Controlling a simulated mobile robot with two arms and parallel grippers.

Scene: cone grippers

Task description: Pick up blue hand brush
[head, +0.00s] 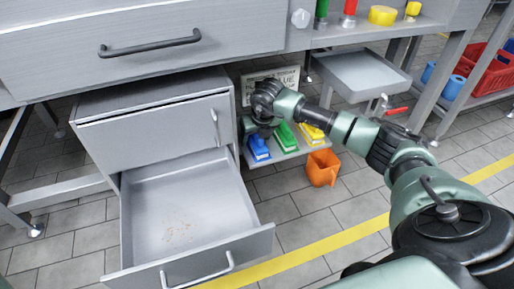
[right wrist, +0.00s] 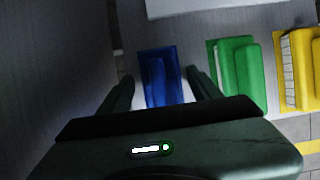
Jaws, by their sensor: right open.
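The blue hand brush (head: 259,149) lies on a low grey shelf (head: 288,155), at the left end of a row of brushes. My right gripper (head: 250,129) is open and just above the brush in the head view, partly hiding it. In the right wrist view the blue hand brush (right wrist: 158,82) shows between the two open fingers of my right gripper (right wrist: 159,74), one on each side. Whether the fingers touch it I cannot tell. My left gripper is not in view.
A green brush (head: 285,136) and a yellow brush (head: 312,134) lie to the right of the blue one. An orange container (head: 323,168) is at the shelf's front right. A cabinet with an open drawer (head: 185,205) holding brown specks stands close on the left.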

